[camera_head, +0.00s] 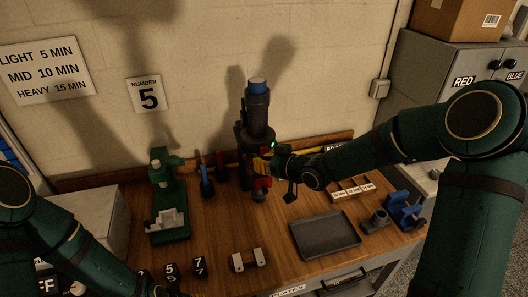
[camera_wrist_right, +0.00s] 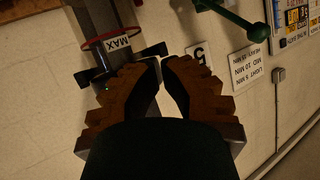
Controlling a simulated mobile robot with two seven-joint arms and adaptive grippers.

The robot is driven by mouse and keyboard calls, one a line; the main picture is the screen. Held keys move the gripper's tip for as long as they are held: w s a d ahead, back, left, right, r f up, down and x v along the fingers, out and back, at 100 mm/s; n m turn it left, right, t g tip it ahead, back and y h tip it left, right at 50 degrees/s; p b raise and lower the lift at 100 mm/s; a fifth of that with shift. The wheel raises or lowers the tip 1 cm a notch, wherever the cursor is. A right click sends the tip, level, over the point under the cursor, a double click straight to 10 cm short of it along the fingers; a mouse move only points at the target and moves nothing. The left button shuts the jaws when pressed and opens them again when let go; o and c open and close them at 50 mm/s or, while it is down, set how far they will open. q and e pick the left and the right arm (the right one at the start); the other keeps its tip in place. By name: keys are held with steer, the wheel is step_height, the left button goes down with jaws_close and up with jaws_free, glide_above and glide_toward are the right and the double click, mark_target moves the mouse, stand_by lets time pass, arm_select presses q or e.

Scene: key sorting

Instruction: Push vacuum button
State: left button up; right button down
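A dark upright cylinder machine with a blue top (camera_head: 257,112) stands at the back of the wooden table, with red parts low on its front. I cannot clearly make out a vacuum button. My right gripper (camera_head: 266,161) is at the machine's lower right side, overlapping it in the head view; contact cannot be told. In the right wrist view its ridged brown fingers (camera_wrist_right: 161,62) have their tips nearly together, with nothing between them. The machine's grey body with a red ring and MAX label (camera_wrist_right: 117,43) is beyond the left finger. My left arm enters lower left; its gripper is out of frame.
A green press (camera_head: 168,200) stands to the left on the table (camera_head: 215,225). A grey tray (camera_head: 325,235), a small compartment box (camera_head: 353,187) and blue holder (camera_head: 403,211) are to the right. A light metal block (camera_head: 247,260) and number blocks (camera_head: 199,268) lie in front.

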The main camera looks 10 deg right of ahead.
steer(key=shift+w, duration=0.15)
steer(key=shift+w, duration=0.35)
steer(key=shift+w+p, duration=0.3)
steer(key=shift+w, duration=0.1)
stand_by(0.9)
steer(key=shift+s, duration=0.9)
steer(key=s+b, duration=0.1)
steer(key=s, duration=0.5)
stand_by(0.4)
